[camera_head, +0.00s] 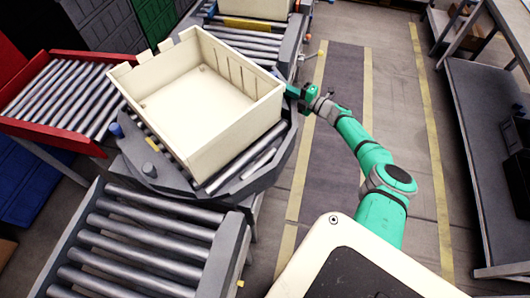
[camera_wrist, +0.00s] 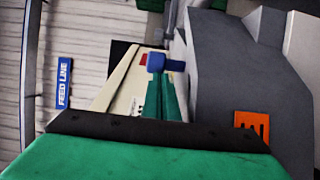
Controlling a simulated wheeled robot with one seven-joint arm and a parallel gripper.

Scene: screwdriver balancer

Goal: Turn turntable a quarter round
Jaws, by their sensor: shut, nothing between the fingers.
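The turntable (camera_head: 270,170) is a dark grey roller deck with cut corners. A cream open crate (camera_head: 222,122) sits on it, turned at an angle to the conveyors. A blue peg (camera_head: 116,130) stands at the turntable's left edge. My gripper (camera_head: 290,91) is at the turntable's right side, close to the crate's right corner. In the wrist view its green fingers (camera_wrist: 163,98) are shut with nothing between them. A blue knob (camera_wrist: 165,63) on a grey body shows just past the fingertips; I cannot tell whether they touch it.
A roller conveyor (camera_head: 130,245) lies at the front, another (camera_head: 245,42) behind, and a red-framed one (camera_head: 55,98) at left. Another cream crate (camera_head: 256,8) stands on the back conveyor. A grey bench (camera_head: 490,150) is at right. The floor aisle between is clear.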

